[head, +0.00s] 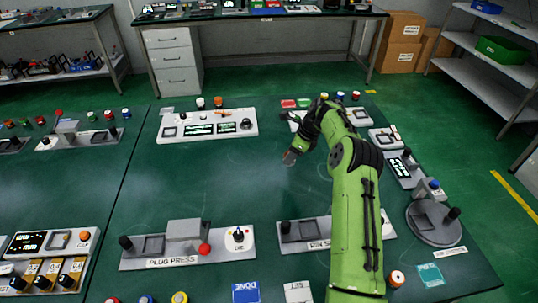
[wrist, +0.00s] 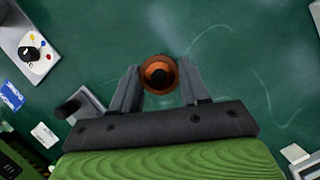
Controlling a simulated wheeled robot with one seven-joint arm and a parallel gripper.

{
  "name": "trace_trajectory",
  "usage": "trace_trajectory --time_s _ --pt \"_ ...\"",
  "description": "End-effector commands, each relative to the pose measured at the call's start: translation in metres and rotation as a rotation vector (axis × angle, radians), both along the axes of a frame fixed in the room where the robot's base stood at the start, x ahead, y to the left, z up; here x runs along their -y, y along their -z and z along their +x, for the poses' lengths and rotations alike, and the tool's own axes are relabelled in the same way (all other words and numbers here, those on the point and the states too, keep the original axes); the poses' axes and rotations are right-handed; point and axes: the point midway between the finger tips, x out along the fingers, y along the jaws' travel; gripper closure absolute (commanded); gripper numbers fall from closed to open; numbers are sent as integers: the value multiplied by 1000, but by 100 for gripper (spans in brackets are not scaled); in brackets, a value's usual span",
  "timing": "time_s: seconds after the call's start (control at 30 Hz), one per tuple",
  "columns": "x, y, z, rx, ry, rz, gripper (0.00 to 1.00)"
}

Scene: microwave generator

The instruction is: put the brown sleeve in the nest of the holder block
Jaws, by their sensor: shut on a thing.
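The brown sleeve (wrist: 158,61) shows end-on in the wrist view as a copper-brown ring with a dark bore. My gripper (wrist: 159,78) is shut on it, one finger on each side. In the head view my gripper (head: 290,156) is over the middle of the green bench, left of my green arm, and the sleeve is only a small brown spot there. I cannot tell for certain which fixture is the holder block. A round grey fixture (head: 435,236) with a block on it stands at the right, and its details are small.
A plug press station (head: 187,249) and a pin station (head: 300,236) stand along the near side. A white panel with displays (head: 207,126) stands at the back left. Small coloured parts line the back edge. The bench middle (head: 235,185) is clear.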

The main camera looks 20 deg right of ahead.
Motion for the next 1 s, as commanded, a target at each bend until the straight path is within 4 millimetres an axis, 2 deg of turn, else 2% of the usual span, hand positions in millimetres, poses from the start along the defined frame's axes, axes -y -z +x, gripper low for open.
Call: trace_trajectory --time_s 0.07,0.3,0.47,0.6,0.93,0.97,1.0 --pt "0 3 0 -1 0 0 92" --pt "0 54 -1 -2 -1 2 92" --pt "0 75 -1 -1 -1 1 92" --pt "-1 99 -1 0 0 1 92" --pt "0 104 -1 0 0 1 92" --pt "0 104 -1 0 0 1 54" --pt "0 104 -1 0 0 1 47"
